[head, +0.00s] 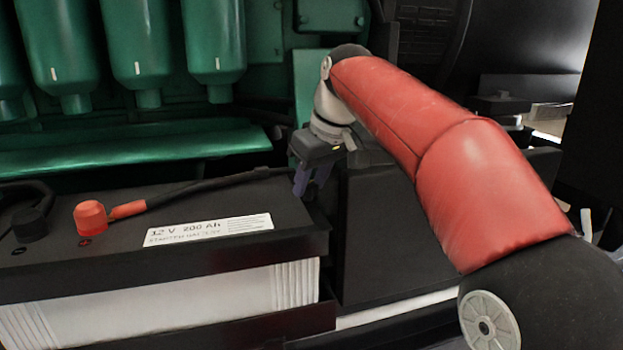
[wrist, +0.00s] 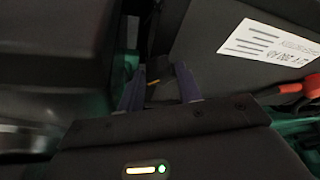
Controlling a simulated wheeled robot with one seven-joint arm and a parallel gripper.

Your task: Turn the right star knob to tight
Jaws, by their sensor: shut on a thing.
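My gripper (head: 313,180) points down at the right end of the battery, beside the gap next to a black box. In the wrist view its two bluish fingers (wrist: 160,72) stand apart with a small dark part between them, and the gripper is shut on it. This part sits where the right star knob would be, but its star shape cannot be made out. In the head view the knob is hidden behind the gripper and battery edge. Whether it is tight cannot be told.
The battery (head: 110,265) with a white label and a red terminal cap (head: 91,217) fills the lower left. A black cable runs across its top. A black box (head: 385,235) stands close on the right. Green engine parts (head: 140,50) rise behind.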

